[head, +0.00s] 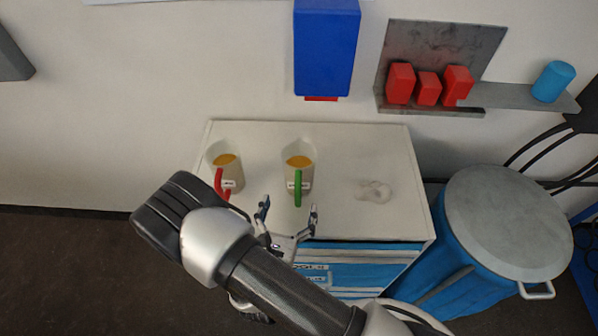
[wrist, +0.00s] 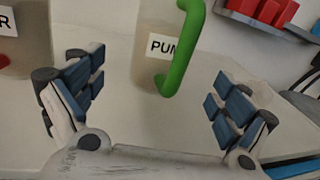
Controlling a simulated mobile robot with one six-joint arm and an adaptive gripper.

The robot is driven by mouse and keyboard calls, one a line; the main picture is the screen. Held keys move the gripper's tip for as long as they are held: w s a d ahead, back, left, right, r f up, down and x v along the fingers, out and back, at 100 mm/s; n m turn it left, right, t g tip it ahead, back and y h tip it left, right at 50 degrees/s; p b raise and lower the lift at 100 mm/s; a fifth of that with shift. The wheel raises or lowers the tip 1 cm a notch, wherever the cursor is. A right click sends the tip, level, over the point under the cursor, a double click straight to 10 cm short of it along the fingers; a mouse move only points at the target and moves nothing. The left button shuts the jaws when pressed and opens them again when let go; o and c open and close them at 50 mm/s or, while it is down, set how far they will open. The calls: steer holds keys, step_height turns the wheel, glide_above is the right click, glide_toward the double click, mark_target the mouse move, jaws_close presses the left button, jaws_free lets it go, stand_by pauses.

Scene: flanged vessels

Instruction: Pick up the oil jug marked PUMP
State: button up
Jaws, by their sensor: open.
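The oil jug marked PUMP (head: 301,165) stands upright on the white cabinet top, with a green handle facing me and orange-yellow oil inside. In the wrist view its label reads "PUM" (wrist: 162,47), the rest hidden behind the green handle (wrist: 182,55). A second jug (head: 226,165) with a red handle stands to its left; its label ends in "R" in the wrist view (wrist: 25,45). My gripper (head: 288,211) is open and empty just in front of the green handle. In the wrist view the jug lies beyond and between the fingers (wrist: 155,98), not touching them.
A clear glass-like item (head: 374,191) lies on the cabinet top (head: 345,140) at the right. A blue box (head: 326,45) hangs above. Red blocks (head: 428,88) and a blue cylinder (head: 553,80) sit on a wall shelf. A blue drum (head: 508,222) stands at the right.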

steer(key=x, duration=0.9)
steer(key=shift+r+b, duration=0.2)
steer(key=shift+b, duration=0.1)
steer(key=shift+s, duration=0.1)
steer(key=c, duration=1.3)
